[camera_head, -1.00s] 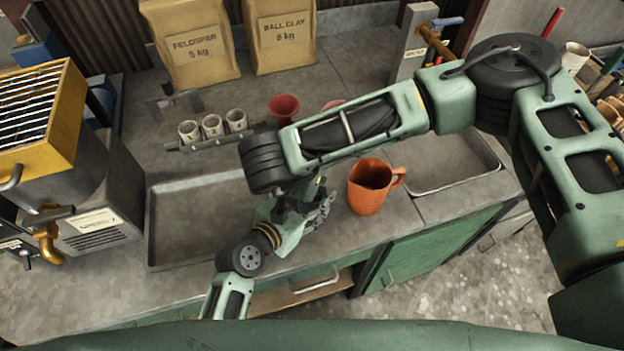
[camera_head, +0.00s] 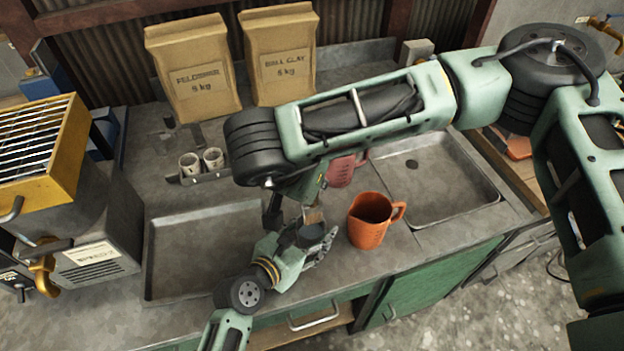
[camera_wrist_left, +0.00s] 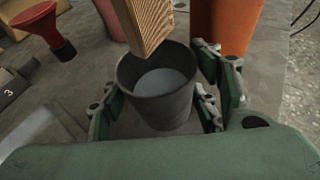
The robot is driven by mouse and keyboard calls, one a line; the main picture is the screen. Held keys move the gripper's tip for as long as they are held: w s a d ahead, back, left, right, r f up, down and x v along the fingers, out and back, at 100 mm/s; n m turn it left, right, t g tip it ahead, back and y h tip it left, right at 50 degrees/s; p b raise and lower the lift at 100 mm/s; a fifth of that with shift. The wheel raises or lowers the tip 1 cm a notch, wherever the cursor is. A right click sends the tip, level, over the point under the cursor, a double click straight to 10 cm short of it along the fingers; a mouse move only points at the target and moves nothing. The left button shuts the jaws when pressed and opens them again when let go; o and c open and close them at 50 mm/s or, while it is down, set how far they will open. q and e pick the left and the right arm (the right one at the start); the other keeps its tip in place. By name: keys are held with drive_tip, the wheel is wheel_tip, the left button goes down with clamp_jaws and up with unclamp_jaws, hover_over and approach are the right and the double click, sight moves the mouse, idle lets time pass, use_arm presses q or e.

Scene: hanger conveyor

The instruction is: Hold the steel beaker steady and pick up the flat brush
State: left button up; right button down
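The dark grey steel beaker (camera_head: 311,236) stands upright by the counter's front. The left wrist view shows the beaker (camera_wrist_left: 155,100) from above, with greyish contents. My left gripper (camera_wrist_left: 160,112) has its fingers on both sides of the beaker, apparently against its wall. In the head view, my left gripper (camera_head: 318,246) reaches it from the front left. The flat brush (camera_wrist_left: 148,22) shows as a tan, striped block over the beaker's mouth; a little of the brush (camera_head: 314,215) shows above the rim. Its upper part is cut off or hidden. My right gripper is mostly hidden beneath its forearm.
An orange jug (camera_head: 368,225) stands close right of the beaker. A red funnel-like object (camera_wrist_left: 45,28) is at the wrist view's left. A shallow tray (camera_head: 165,250) lies left, a sink (camera_head: 440,170) right. Small pale cups (camera_head: 213,158) and two paper sacks (camera_head: 283,62) are behind.

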use_arm(q)
drive_tip(key=shift+o, duration=1.3)
drive_tip(key=v, duration=1.2)
